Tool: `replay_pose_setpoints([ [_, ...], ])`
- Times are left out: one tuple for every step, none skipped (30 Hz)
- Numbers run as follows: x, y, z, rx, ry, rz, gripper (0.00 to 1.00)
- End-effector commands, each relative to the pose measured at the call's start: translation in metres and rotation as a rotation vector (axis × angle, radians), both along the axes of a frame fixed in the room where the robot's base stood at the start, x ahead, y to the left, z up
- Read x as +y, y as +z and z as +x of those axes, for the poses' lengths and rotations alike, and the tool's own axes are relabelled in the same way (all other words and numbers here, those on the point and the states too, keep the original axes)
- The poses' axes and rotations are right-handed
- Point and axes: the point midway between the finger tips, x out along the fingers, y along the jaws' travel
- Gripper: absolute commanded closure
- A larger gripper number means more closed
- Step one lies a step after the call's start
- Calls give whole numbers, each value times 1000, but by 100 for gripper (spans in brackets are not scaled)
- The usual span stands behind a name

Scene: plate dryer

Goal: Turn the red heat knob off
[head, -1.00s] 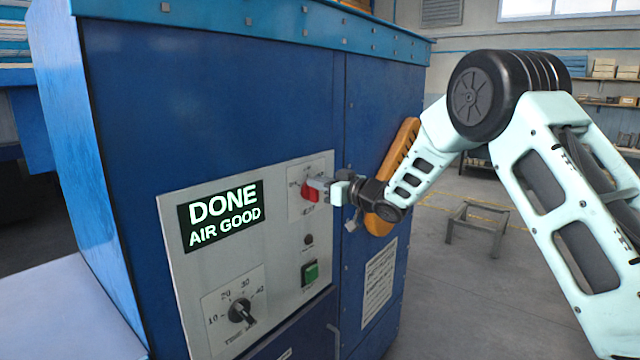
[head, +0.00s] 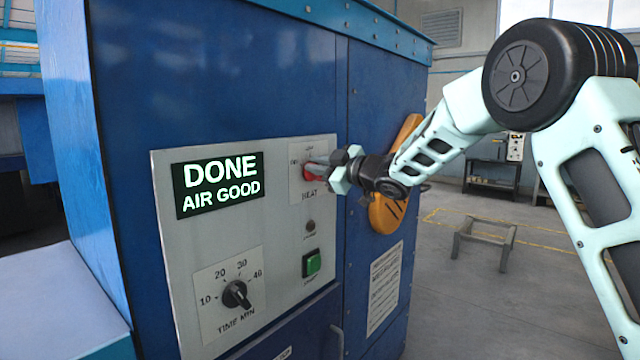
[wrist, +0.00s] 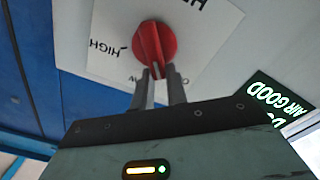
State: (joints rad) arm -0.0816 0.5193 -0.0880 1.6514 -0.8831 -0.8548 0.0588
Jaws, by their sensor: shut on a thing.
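The red heat knob (head: 310,173) sits on the white heat plate of the control panel and is partly covered by my fingers. In the wrist view the knob (wrist: 152,40) is large and clear. My gripper (wrist: 157,76) is shut on the knob's near end, one finger on each side. In the head view my gripper (head: 326,171) reaches the knob from the right. The word HIGH shows left of the knob in the wrist view. Another label by the fingers is partly hidden, so I cannot tell the exact setting.
The panel also holds a green display (head: 218,184) reading DONE, AIR GOOD, a black timer knob (head: 236,294) and a green button (head: 312,263). An orange part (head: 385,212) on the cabinet side is close behind my wrist.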

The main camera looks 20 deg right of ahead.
Motion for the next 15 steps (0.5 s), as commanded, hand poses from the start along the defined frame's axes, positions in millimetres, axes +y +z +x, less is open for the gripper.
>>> replay_pose_setpoints([
  [1, -8, -1, -27, 0, -34, 100],
  [2, -8, -1, -42, 0, -55, 100],
  [2, -9, -1, -60, 0, -81, 100],
  [3, -9, -2, -75, 0, -101, 100],
  [3, -9, -2, -89, 0, -118, 100],
  [3, -9, -2, -105, 0, -142, 100],
  [4, -9, -2, -117, 0, -159, 100],
  [4, -10, -3, -128, -1, -175, 100],
  [4, -10, -3, -142, 0, -195, 100],
  [5, -10, -3, -152, 0, -210, 100],
  [5, -10, -3, -162, 0, -222, 100],
  [5, -10, -3, -173, 0, -237, 100],
  [5, -10, -3, -182, 0, -249, 100],
  [6, -10, -4, -189, 0, -258, 100],
  [6, -10, -4, -197, 0, -270, 100],
])
